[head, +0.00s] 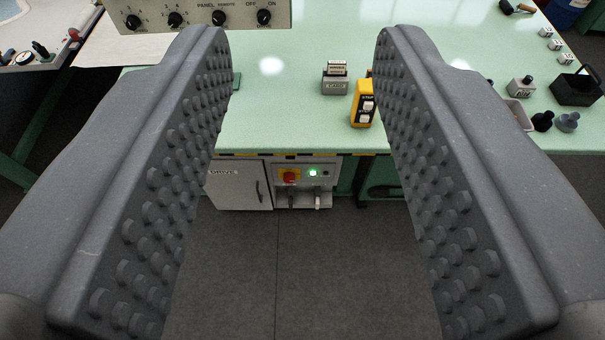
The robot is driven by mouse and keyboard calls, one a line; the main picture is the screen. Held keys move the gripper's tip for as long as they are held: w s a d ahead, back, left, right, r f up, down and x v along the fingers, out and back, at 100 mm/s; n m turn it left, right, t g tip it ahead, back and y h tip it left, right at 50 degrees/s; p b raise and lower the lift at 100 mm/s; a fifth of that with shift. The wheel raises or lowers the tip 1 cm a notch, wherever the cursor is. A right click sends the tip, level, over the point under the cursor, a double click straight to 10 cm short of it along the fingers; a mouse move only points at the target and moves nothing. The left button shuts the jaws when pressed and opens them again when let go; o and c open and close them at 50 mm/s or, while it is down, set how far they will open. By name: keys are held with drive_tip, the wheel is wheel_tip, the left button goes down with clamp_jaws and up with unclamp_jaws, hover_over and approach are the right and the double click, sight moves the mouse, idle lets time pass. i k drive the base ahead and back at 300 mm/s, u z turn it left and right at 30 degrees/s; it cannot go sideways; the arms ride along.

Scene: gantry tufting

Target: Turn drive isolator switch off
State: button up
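A red rotary switch on a yellow plate (289,176), which looks like the drive isolator, sits on a grey box under the green table's front edge. A green lamp (312,173) glows to its right. The white door marked DRIVE (238,186) is to its left. The switch's handle position is too small to tell. My gripper (303,45) is wide open and empty, with its two studded fingers on either side of the picture. In the picture the switch lies between the fingers, lower than their tips, and neither finger visibly touches it.
The green table (290,120) carries a yellow stop/start pendant (363,104) and a grey card box (336,80). A control panel with several black knobs (205,14) stands at the back left. A black caddy (577,87) is at right. The dark floor (300,260) below is clear.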

sight(289, 178)
drive_tip(key=z, duration=1.15)
drive_tip(key=k, duration=0.8)
drive_tip(key=u, duration=0.65)
drive_tip(key=i, duration=0.5)
drive_tip(key=z, duration=0.05)
